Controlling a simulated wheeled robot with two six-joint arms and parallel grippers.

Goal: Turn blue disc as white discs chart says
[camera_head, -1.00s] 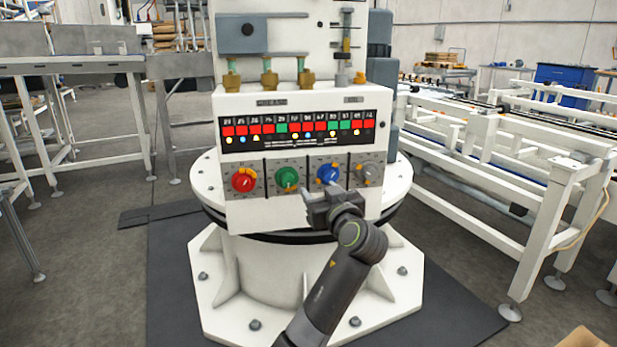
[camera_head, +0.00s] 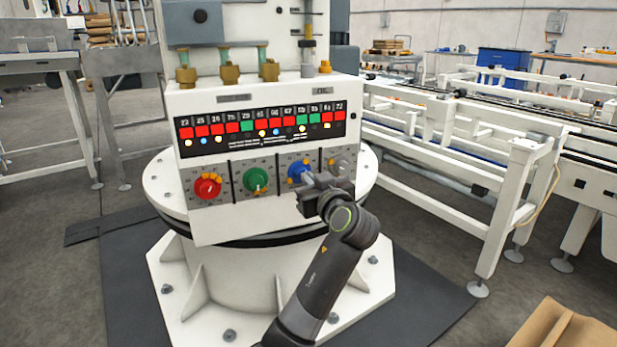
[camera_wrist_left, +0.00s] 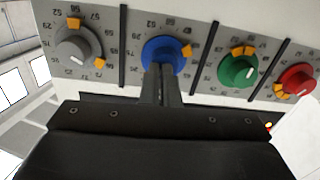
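The blue disc (camera_head: 298,171) is third from the left on the front panel. It also shows in the wrist view (camera_wrist_left: 151,50), with an orange mark at its upper right. My left gripper (camera_head: 309,181) is at it. In the wrist view its narrow fingers (camera_wrist_left: 167,84) are close together over the disc's middle and lower part, apparently shut on its raised grip, and hide its pointer. The chart (camera_head: 262,130) above has numbers, red and green squares and a row of small lit discs, some whitish or yellow, some blue. Its numbers are hard to read. My right gripper is out of view.
A red dial (camera_head: 207,187) and a green dial (camera_head: 255,180) are left of the blue disc. White conveyor frames (camera_head: 460,160) stand at the right. A cardboard box (camera_head: 562,335) lies at lower right.

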